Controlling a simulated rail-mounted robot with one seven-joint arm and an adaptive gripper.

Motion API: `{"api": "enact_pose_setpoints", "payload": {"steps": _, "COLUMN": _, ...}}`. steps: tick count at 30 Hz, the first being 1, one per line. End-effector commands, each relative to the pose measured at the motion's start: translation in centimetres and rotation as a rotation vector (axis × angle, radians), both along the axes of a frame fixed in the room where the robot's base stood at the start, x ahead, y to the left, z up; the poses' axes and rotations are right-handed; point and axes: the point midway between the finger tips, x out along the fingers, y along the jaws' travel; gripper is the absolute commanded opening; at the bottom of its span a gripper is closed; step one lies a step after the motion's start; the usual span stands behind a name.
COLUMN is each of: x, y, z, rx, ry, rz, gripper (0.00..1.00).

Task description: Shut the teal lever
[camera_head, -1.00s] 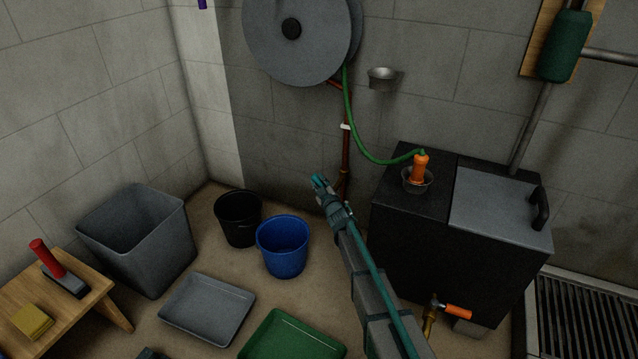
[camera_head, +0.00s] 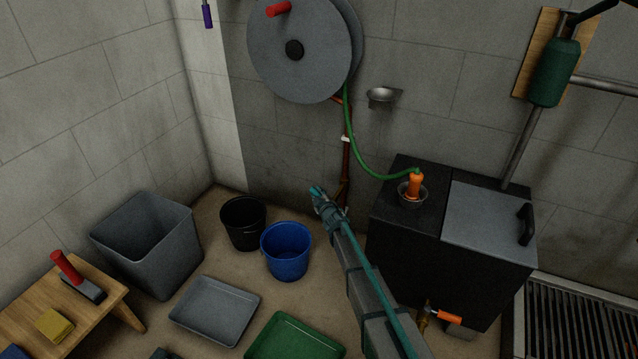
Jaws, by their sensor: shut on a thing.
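My gripper (camera_head: 320,199) is at the end of my arm near the middle of the picture, in front of the copper pipe's lower end. It is shut on a small teal piece (camera_head: 315,190), which looks like the teal lever. Only a little teal shows at the fingertips. The gripper hides most of the lever and whatever it is mounted on, so I cannot tell its angle. The copper pipe (camera_head: 346,160) runs down the wall from the grey hose reel (camera_head: 325,50), just behind and to the right of the gripper.
A black bucket (camera_head: 243,228) and a blue bucket (camera_head: 286,258) stand left of my arm. The black tank (camera_head: 437,260) stands at right, with an orange-handled brass tap (camera_head: 447,316) low down. A green hose (camera_head: 361,165) hangs between the reel and tank.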

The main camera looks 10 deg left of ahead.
Motion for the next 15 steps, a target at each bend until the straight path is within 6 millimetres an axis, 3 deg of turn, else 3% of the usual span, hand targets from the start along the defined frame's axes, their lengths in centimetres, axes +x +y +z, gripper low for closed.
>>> {"api": "enact_pose_setpoints", "payload": {"steps": 1, "x": 0.2, "y": 0.2, "z": 0.8, "rx": -0.032, "ry": 0.014, "rz": 0.000, "gripper": 0.00}}
{"api": "enact_pose_setpoints", "payload": {"steps": 15, "x": 0.3, "y": 0.7, "z": -1.5, "rx": -0.308, "ry": 0.104, "rz": 0.000, "gripper": 0.00}}
